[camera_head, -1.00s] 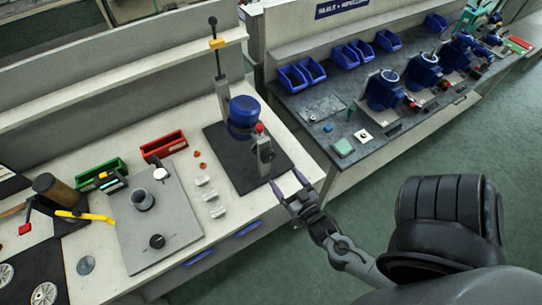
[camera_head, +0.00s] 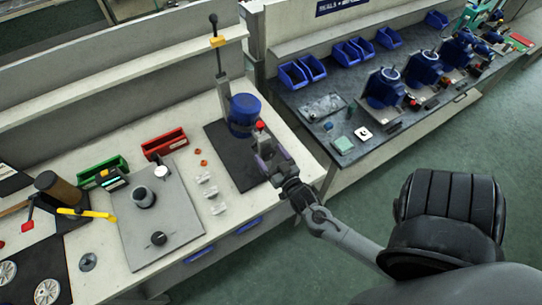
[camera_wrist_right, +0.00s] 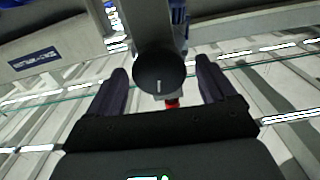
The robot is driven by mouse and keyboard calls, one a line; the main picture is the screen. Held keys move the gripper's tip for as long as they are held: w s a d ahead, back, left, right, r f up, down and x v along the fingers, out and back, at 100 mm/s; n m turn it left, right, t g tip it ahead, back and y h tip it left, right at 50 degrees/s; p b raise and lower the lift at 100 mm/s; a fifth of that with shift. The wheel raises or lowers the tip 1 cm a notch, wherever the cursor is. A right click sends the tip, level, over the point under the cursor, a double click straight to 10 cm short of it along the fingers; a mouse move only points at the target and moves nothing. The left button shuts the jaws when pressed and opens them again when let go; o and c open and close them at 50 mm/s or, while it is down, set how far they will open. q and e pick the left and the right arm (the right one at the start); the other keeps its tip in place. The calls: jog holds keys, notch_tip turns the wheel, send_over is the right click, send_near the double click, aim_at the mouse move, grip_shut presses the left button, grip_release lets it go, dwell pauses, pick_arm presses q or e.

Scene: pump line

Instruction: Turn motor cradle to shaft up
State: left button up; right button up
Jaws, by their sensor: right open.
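The blue motor (camera_head: 244,110) sits in its cradle on a black mat at the near bench. A grey upright post (camera_head: 262,140) of the cradle stands at its near side, with a red knob (camera_head: 260,125) on top. My right gripper (camera_head: 268,158) is open at this post and hides part of it. In the right wrist view, a round dark knob (camera_wrist_right: 159,75) with a light mark lies between the open fingers (camera_wrist_right: 162,88), with gaps on both sides. Red (camera_wrist_right: 172,103) shows just below it. My left gripper is out of view.
A tall lever (camera_head: 218,70) with a yellow collar stands behind the motor. Red (camera_head: 164,144) and green (camera_head: 102,172) bins, small white parts and a grey plate (camera_head: 155,225) lie to the left. A dark bench (camera_head: 325,108) with blue motors is at right.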

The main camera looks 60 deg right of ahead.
jog(key=c, duration=1.5)
jog(key=shift+m+p, duration=0.4)
jog(key=shift+m, duration=0.3)
jog(key=o, duration=1.5)
jog(key=shift+s, duration=0.1)
jog(key=v, duration=1)
jog(key=shift+s+a+b, duration=0.2)
jog(key=shift+s+b, duration=0.05)
jog(key=shift+b, duration=0.15)
